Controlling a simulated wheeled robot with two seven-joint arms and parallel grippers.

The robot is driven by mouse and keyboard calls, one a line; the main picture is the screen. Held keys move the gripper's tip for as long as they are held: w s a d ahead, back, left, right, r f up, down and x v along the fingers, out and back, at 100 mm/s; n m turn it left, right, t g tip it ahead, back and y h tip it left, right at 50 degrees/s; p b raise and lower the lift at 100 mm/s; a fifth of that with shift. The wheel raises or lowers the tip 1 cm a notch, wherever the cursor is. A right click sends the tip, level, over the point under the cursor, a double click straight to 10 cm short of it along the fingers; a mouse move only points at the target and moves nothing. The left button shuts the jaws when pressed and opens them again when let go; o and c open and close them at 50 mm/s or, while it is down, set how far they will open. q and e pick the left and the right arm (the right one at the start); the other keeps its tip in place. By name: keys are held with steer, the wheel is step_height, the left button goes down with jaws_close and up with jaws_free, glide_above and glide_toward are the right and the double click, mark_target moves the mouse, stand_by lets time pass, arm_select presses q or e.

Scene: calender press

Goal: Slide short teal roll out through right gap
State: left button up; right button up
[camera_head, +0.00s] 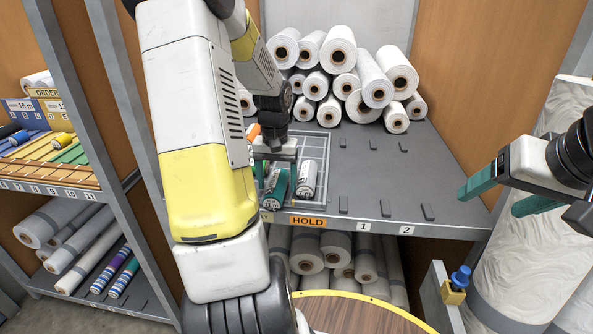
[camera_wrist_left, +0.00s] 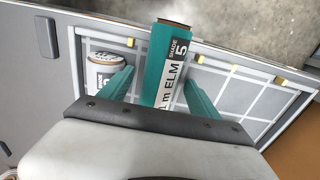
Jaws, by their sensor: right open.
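The short teal roll (camera_wrist_left: 168,62) has a white label reading "SHADE 5" and "ELM". In the head view it (camera_head: 275,188) lies near the front edge of the HOLD area, left of a white-labelled roll (camera_head: 308,179). My left gripper (camera_wrist_left: 158,78) is over it, with one teal finger on each side. A space shows on one side of the roll; contact on the other side is unclear. In the left wrist view the roll's far end reaches past the yellow-tabbed edge. My right gripper (camera_head: 507,197) is open and empty at the right. I cannot tell which opening is the right gap.
White rolls (camera_head: 341,75) are stacked at the back of the grey shelf (camera_head: 375,165). Small dark stops (camera_head: 385,208) stand on its right part. A HOLD sign (camera_head: 307,221) marks the front edge. A round wooden table (camera_head: 355,315) stands below. My left arm hides much of the left.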

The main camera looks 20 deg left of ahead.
mark_target(277, 179)
arm_select(q)
step_height(277, 179, up, 8)
steer(key=shift+f, duration=0.1)
stand_by(0.4)
